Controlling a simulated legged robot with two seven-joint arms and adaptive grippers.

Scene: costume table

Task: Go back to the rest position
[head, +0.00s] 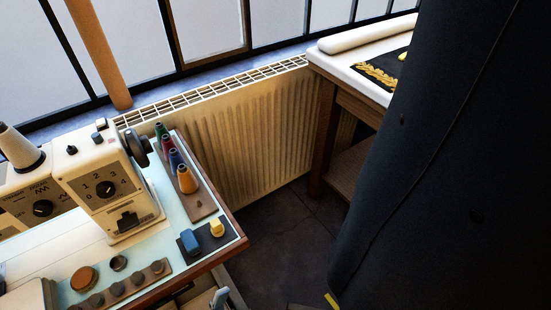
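Neither of my grippers can be made out in the head view. The task names no object. A white sewing machine (108,190) with a numbered dial stands on a pale-topped table (168,257) at the left.
A radiator (265,135) lies behind. A large dark form (440,170) blocks the right, partly hiding another table (345,73). Dark floor (285,235) shows between.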

